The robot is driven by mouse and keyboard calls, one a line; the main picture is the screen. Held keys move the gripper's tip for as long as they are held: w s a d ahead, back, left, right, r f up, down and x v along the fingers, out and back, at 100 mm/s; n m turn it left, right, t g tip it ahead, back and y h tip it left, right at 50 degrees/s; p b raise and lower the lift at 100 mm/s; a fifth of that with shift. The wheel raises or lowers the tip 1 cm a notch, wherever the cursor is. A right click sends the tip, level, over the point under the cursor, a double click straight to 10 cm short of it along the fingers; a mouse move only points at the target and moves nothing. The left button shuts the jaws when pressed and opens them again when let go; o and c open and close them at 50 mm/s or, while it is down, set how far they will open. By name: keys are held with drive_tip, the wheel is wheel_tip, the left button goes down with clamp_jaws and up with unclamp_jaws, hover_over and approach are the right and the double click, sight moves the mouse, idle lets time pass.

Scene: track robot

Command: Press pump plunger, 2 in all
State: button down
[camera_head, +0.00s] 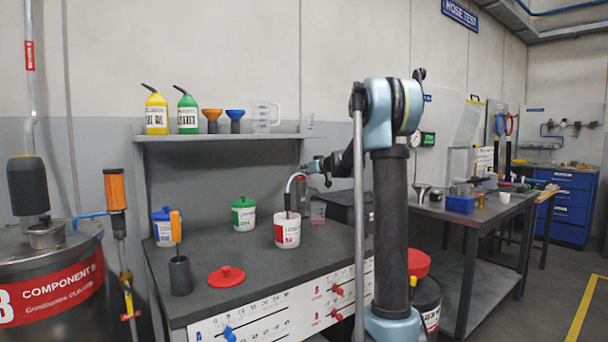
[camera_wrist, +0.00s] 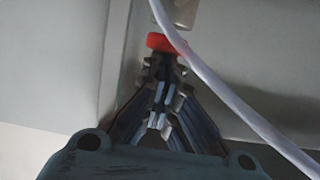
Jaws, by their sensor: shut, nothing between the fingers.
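My gripper (camera_wrist: 163,62) is shut and empty in the wrist view. A red cap-like piece (camera_wrist: 162,42) lies right at its fingertips; I cannot tell whether they touch. I cannot tell for certain whether this red piece is the pump plunger. A pale hose (camera_wrist: 215,85) crosses beside the fingers on the right. In the head view my gripper (camera_head: 313,168) is small, above the back of the workbench. A curved pale hose (camera_head: 290,184) beside it runs down into a white pot with a red label (camera_head: 289,236). Details around the fingertips are too small to tell there.
A shelf (camera_head: 225,136) with bottles, funnels and a jug is above the workbench (camera_head: 245,300). A blue-lidded pot (camera_head: 163,238), a green-lidded pot (camera_head: 243,218), a dark cup (camera_head: 180,277) and a red lid (camera_head: 226,277) are on the bench. A large drum (camera_head: 65,265) stands at left.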

drive_tip(key=s+d+r, duration=0.5)
drive_tip(key=s+r, duration=0.1)
drive_tip(key=s, duration=0.2)
drive_tip(key=shift+d+r, duration=0.15)
drive_tip(key=shift+d, duration=0.1)
idle(2.3)
drive_tip(key=s+d+f+m+g+h, duration=0.1)
drive_tip(key=s+f, duration=0.5)
drive_tip(key=s, duration=0.3)
drive_tip(key=s+d+f+m+g+h, duration=0.1)
drive_tip(key=s+f+g+h, duration=0.1)
drive_tip(key=s+f, duration=0.4)
drive_tip(key=s+d+f+m+g+h, duration=0.1)
drive_tip(key=s+f, duration=0.6)
drive_tip(key=s, duration=0.7)
drive_tip(key=shift+d+m+h, duration=0.3)
drive_tip(key=shift+m+h, duration=0.3)
drive_tip(key=s+d+f+m+g+h, duration=0.1)
drive_tip(key=s+d+f+g, duration=0.1)
drive_tip(key=s+f, duration=0.7)
drive_tip(key=s+d+f+m+g+h, duration=0.1)
drive_tip(key=s+d+f+g+h, duration=0.1)
drive_tip(key=s+f, duration=0.8)
drive_tip(key=s+d+g, duration=0.1)
drive_tip(key=s+g, duration=0.1)
drive_tip(key=s, duration=0.4)
drive_tip(key=shift+s+d+f, duration=0.2)
drive_tip(key=shift+s+f, duration=0.05)
